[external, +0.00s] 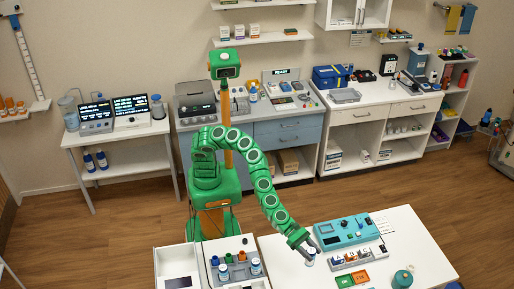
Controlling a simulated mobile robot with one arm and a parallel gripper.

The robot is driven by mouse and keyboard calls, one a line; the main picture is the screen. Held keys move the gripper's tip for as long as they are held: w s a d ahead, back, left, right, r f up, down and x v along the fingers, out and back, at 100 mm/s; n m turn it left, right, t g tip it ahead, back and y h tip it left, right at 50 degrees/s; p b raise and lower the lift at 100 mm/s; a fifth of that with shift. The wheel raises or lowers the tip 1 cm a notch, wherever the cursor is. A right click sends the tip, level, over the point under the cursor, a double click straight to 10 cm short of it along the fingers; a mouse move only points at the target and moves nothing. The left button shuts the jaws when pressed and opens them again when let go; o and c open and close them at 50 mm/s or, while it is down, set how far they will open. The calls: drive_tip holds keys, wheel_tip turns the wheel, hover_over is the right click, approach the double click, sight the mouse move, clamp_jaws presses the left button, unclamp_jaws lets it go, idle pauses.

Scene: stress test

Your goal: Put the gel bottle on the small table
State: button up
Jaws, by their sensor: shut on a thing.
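My gripper (309,250) is at the lower right of the external view, low over a white table (428,249). It is shut on a small white and blue bottle (311,260), which appears upright. This looks like the gel bottle, but its label is too small to read. I cannot tell whether its base touches the tabletop. The gripper fingers hide its upper part. The white table may be the small table; a smaller white table (76,141) also stands at the back left.
On the near table are a teal device (347,231), a rack of labelled items (358,258), orange and green cards (352,279) and a teal round bottle (402,280). A tray with bottles (238,271) stands left of the gripper. Bare tabletop lies at the right.

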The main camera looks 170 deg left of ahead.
drive_tip(key=w+d+r+m+h, duration=0.1)
drive_tip(key=d+m+h, duration=0.1)
drive_tip(key=d, duration=0.9)
drive_tip(key=w+d+r+m+t+h, duration=0.1)
drive_tip(key=d+r+m+h, duration=0.1)
drive_tip(key=d, duration=1)
drive_tip(key=w+d+r+m+t+h, duration=0.1)
drive_tip(key=d+m+h, duration=0.1)
drive_tip(key=d, duration=0.9)
drive_tip(key=shift+w+d+r+h, duration=0.3)
drive_tip(key=shift+w+d+h, duration=0.05)
drive_tip(key=shift+h, duration=0.25)
drive_tip(key=s+f, duration=0.1)
drive_tip(key=s, duration=0.1)
drive_tip(key=s+a+f+m+h, duration=0.1)
drive_tip(key=s+f+h, duration=0.1)
drive_tip(key=s, duration=0.1)
drive_tip(key=shift+s+a+m+g, duration=0.2)
drive_tip(key=shift+s+m+g, duration=0.1)
drive_tip(key=shift+s+d+m+h, duration=0.25)
drive_tip(key=shift+s+m+h, duration=0.1)
drive_tip(key=shift+s, duration=0.8)
drive_tip(key=shift+s+d+m+h, duration=0.25)
drive_tip(key=shift+s+h, duration=0.15)
drive_tip(key=shift+s, duration=0.8)
drive_tip(key=shift+s+d+m+h, duration=0.25)
drive_tip(key=shift+s+m+h, duration=0.1)
drive_tip(key=shift+s, duration=0.8)
drive_tip(key=shift+r, duration=0.1)
